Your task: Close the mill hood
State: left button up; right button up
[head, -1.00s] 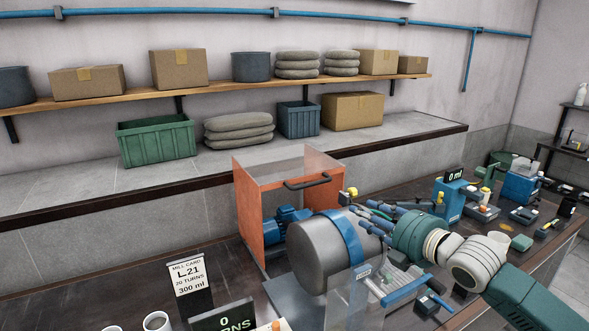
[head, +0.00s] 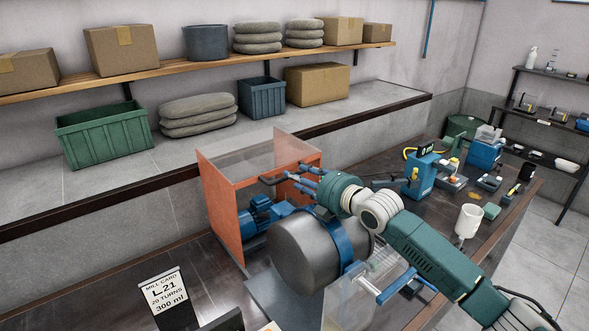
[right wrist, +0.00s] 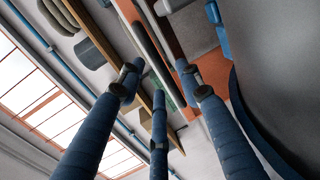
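The mill hood (head: 222,205) has orange walls and a clear top. It stands at the back left of the grey mill drum (head: 300,250), around a blue motor, and the drum is uncovered. Its black handle (head: 268,181) is at the top edge facing the drum. My right gripper (head: 285,178) is at this handle with its blue fingers spread. In the right wrist view the fingers (right wrist: 158,85) are apart, with a dark bar and the orange hood wall (right wrist: 213,70) beyond them. I cannot tell whether they touch the handle. My left gripper is not in view.
A clear panel (head: 345,302) with a blue bar stands in front of the drum. The mill card (head: 165,292) stands at the front left. A stone ledge (head: 370,105) runs behind.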

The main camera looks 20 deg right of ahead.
jog(key=shift+x, duration=1.2)
jog(key=shift+c, duration=0.8)
grip_shut()
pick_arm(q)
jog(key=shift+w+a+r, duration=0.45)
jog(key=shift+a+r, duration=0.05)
